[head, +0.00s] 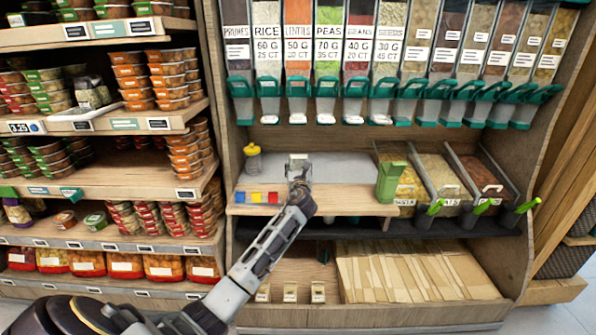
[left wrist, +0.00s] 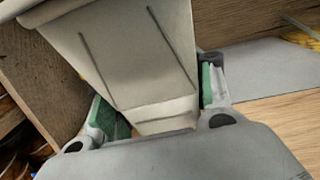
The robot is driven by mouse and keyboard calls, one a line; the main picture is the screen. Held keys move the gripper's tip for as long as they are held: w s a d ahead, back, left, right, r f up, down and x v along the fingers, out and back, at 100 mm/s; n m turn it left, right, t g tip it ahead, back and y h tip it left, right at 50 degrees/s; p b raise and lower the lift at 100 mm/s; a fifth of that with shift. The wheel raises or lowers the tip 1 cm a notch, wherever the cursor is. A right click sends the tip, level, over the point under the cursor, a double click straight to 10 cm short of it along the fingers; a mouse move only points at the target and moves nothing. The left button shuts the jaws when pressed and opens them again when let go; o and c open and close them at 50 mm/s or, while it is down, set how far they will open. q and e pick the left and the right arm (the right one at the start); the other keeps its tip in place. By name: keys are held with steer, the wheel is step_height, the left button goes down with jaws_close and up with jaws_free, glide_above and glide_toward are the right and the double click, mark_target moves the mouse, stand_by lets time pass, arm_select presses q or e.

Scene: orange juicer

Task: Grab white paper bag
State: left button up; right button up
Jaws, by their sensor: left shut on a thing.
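My left gripper (head: 298,174) is over the wooden counter below the bulk dispensers. The left wrist view shows the gripper (left wrist: 160,101) with its green-padded fingers on either side of a pale grey-white bag (left wrist: 130,48). It is shut on this bag, which has two dark lines down its face. In the head view only a small pale top part of the bag (head: 298,157) shows past the gripper; the arm hides the rest. I cannot tell whether the bag touches the counter. My right gripper is not in view.
The counter (head: 350,205) holds a yellow-topped jar (head: 252,158), coloured blocks (head: 257,197) and a green holder (head: 389,182). Dispensers (head: 327,60) hang above. Open bins (head: 440,180) stand right. Brown paper bags (head: 415,275) fill the lower shelf. Packed food shelves (head: 110,180) stand left.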

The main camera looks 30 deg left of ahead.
arm_select(q)
step_height(320, 180, up, 9)
steer(key=p, duration=0.3)
steer(key=shift+f, duration=0.2)
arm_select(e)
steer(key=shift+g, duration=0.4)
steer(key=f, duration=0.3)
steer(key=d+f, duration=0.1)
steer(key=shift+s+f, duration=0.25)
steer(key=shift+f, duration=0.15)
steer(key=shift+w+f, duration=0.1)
